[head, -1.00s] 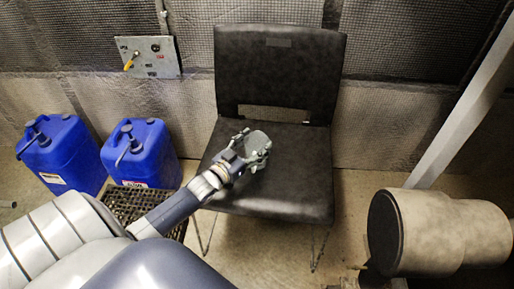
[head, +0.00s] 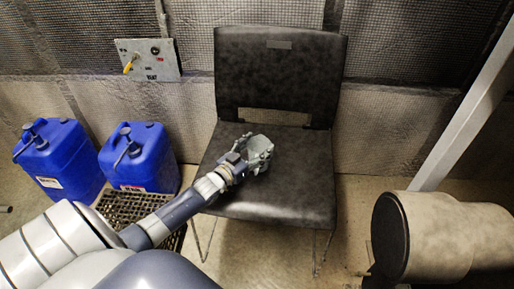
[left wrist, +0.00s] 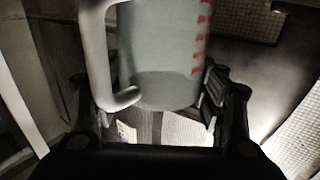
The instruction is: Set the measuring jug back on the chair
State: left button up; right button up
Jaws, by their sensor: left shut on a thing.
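The measuring jug (head: 260,145) is a pale grey cup held over the seat of the black chair (head: 290,175) in the head view. In the left wrist view the jug (left wrist: 165,50) shows a handle at the left and red graduation marks at the right. My left gripper (head: 258,155) is shut on the jug, with its fingers on either side of it; they also show in the left wrist view (left wrist: 155,100). I cannot tell whether the jug's base touches the seat. My right gripper is not in view.
Two blue canisters (head: 140,160) stand on the floor at the left, by a dark grate (head: 118,208). A beige cylinder (head: 440,235) is at the lower right, near a slanted pale post (head: 465,120). The right part of the seat is clear.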

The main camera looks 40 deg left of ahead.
pick_arm(q)
jog(key=shift+f, duration=0.1)
jog(key=o, duration=1.4)
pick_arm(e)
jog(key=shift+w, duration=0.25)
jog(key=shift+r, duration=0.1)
pick_arm(q)
jog(key=shift+s, duration=0.3)
jog(key=s+p, duration=0.1)
jog(key=s, duration=0.1)
jog(key=shift+s+a, duration=0.1)
jog(key=shift+s, duration=0.2)
jog(key=p, duration=0.2)
send_near(251, 152)
jog(key=shift+w, duration=0.45)
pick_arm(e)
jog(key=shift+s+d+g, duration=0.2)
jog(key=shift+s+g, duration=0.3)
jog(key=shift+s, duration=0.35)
